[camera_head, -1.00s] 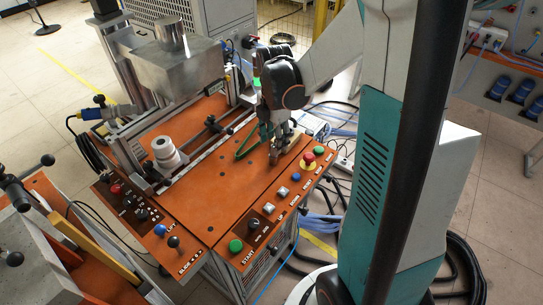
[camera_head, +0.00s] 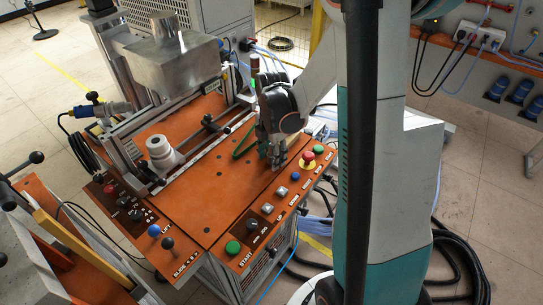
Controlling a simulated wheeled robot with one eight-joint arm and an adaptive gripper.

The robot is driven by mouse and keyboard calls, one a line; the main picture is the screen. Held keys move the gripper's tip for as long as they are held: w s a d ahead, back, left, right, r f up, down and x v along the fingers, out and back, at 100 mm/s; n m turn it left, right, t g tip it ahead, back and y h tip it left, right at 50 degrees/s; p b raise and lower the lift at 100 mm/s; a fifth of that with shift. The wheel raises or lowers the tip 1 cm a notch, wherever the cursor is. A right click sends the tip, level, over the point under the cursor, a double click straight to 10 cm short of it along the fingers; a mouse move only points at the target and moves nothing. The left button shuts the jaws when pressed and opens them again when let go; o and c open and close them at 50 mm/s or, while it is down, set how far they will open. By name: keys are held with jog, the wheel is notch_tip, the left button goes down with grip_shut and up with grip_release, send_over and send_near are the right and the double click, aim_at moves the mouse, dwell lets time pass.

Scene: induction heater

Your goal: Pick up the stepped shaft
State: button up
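A pale grey, round stepped part (camera_head: 160,150), which looks like the stepped shaft, stands upright at the left of the orange bench top, beside the metal rail. My gripper (camera_head: 276,164) points down over the right part of the bench top, near the button row and well to the right of that part. Its fingers are small and partly dark in this view, so I cannot tell whether they are open or hold anything. Whether the fingertips touch the surface is also unclear.
The orange bench top (camera_head: 215,190) is mostly clear in front. A red emergency button (camera_head: 307,158) and other buttons line its right edge. A green loop (camera_head: 243,140) lies left of my gripper. Knobs (camera_head: 167,242) rise at front left.

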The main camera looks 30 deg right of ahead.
grip_shut()
